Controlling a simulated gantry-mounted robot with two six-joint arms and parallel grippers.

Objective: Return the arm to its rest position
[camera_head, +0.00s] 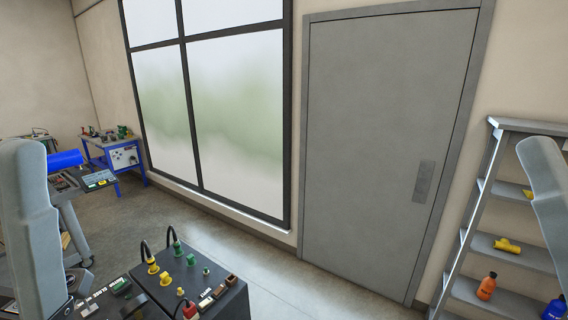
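A grey link of my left arm (28,215) stands upright at the left edge. A grey link of my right arm (550,185) cuts into the right edge. Neither gripper shows, so I cannot tell whether either is open or holds anything. A cart (75,215) at the left, partly hidden behind my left arm, bears a blue cylinder (65,160) and a panel with a small display (98,180).
A black box (235,300) with cables and coloured fittings stands at the bottom centre. A blue workbench (120,150) stands behind. Floor before the door (385,150) looks clear.

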